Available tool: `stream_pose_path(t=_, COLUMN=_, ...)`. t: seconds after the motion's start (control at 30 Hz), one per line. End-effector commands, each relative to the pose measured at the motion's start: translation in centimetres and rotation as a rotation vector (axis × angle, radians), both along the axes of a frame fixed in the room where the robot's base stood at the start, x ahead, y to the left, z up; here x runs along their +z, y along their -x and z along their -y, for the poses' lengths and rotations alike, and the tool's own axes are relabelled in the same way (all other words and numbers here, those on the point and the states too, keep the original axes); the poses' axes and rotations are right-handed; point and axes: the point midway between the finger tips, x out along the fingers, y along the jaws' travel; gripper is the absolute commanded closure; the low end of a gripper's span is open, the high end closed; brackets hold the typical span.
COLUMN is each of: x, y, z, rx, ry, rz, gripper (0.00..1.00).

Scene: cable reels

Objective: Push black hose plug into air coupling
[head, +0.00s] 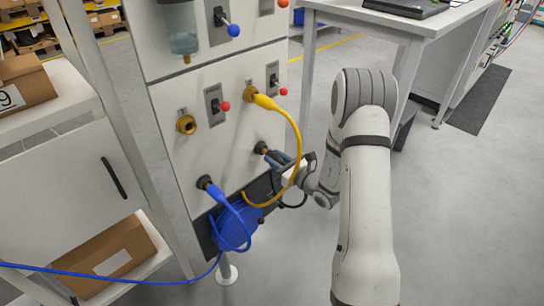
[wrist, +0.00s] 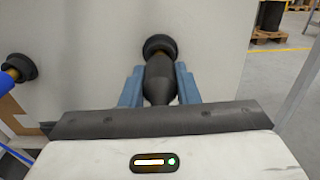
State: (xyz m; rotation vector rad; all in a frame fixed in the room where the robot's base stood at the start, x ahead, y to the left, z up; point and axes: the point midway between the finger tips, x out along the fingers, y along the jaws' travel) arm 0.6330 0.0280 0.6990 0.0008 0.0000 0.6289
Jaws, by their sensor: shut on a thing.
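The black hose plug (wrist: 161,82) lies between the blue fingers of my gripper (wrist: 160,76), which is shut on it in the wrist view. The plug points at the pale panel, and its front end meets the dark ring of an air coupling (wrist: 160,47). I cannot tell how deep it sits. In the head view my gripper (head: 283,159) is at the lower right of the panel, right in front of that coupling (head: 261,147). The yellow hose hangs in front of my gripper and partly hides it.
The yellow hose (head: 296,134) runs from an upper coupling and loops down near my gripper. A blue hose (head: 221,197) is plugged in at lower left, above a blue coil (head: 234,232). A brass coupling (head: 186,124) is empty. A desk (head: 440,25) stands behind on the right.

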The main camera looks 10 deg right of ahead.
Motion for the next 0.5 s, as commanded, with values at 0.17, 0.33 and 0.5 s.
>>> stream_pose_path(t=0.17, x=0.03, y=0.34, z=0.3, rx=-0.001, ry=0.0, rz=0.001, gripper=1.0)
stream_pose_path(t=0.33, x=0.02, y=0.69, z=0.6, rx=-0.001, ry=0.001, rz=0.001, gripper=1.0)
stream_pose_path(t=0.5, x=0.0, y=1.05, z=0.86, rx=-0.002, ry=0.001, rz=0.001, gripper=1.0)
